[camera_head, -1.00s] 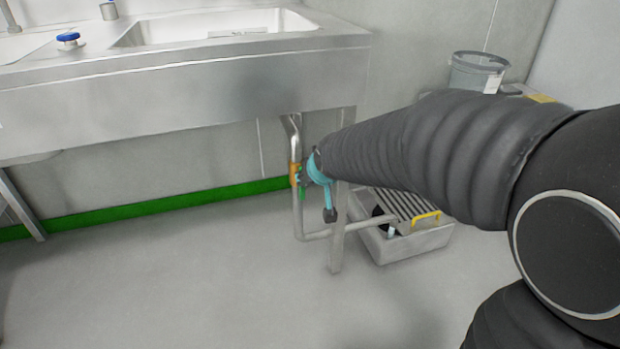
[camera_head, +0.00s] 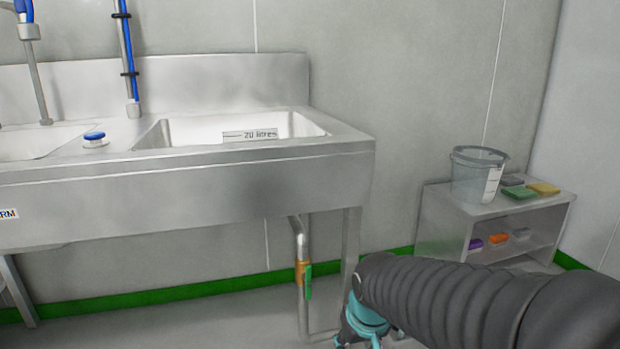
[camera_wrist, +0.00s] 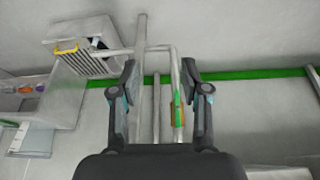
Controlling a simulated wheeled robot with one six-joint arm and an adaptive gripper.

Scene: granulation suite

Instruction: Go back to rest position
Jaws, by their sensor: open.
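My gripper (camera_wrist: 158,90) is open in the wrist view, with nothing between its two dark fingers. In the head view only its teal part shows low in the picture, beneath the sink's right end, and the fingertips are out of frame or hidden. Beyond the fingers in the wrist view are the drain pipe (camera_wrist: 178,70) and its valve with a green handle (camera_wrist: 178,107). The valve's green handle (camera_head: 308,280) also shows in the head view, left of my gripper and apart from it.
The steel sink (camera_head: 190,195) fills the left and middle. A low shelf unit (camera_head: 440,220) with a clear bucket (camera_head: 476,177) and several coloured pads stands at right. A drain with a grate (camera_wrist: 97,62) and yellow handle (camera_wrist: 66,48) shows in the wrist view. Open floor lies below the sink.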

